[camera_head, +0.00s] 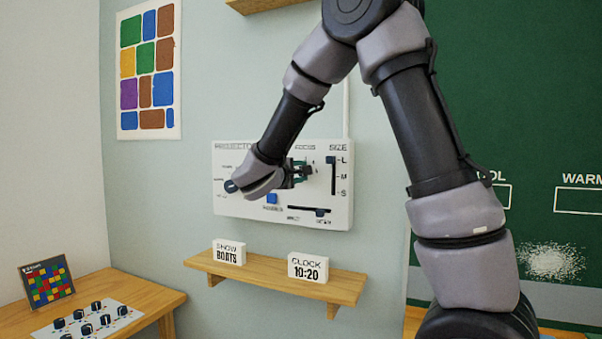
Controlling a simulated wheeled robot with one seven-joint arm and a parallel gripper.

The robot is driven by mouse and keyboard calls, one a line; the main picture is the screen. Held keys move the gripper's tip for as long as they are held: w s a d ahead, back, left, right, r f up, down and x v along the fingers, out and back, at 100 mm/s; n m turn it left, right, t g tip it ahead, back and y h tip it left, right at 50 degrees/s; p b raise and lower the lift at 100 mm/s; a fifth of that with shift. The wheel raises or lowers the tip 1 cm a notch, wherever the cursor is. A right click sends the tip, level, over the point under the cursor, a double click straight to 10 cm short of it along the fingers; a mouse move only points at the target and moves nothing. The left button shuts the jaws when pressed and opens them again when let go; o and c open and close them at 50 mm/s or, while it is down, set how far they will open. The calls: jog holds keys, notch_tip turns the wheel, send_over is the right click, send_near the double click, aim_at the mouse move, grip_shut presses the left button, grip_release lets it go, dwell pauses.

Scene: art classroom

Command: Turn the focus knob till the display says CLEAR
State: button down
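A white control panel (230,153) on the wall carries the printed words PROJECTOR, FOCUS and SIZE. My gripper (304,172) is in front of the panel, just below the word FOCUS. The focus knob cannot be made out; my gripper covers the spot under its label. The fingers are small, dark and partly hidden by my wrist, so I cannot tell whether they are open or touch a knob. No display reading CLEAR can be seen.
Below, a wooden shelf (260,277) holds a BOATS sign (229,252) and a 10:20 clock (308,267).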

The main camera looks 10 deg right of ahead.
jog(key=shift+f+m, duration=0.1)
jog(key=shift+m, duration=0.2)
jog(key=shift+c, duration=2.2)
grip_release()
jog(key=shift+s+a, duration=0.1)
jog(key=v, duration=1)
jog(key=shift+s+a, duration=0.15)
jog(key=shift+s, duration=0.1)
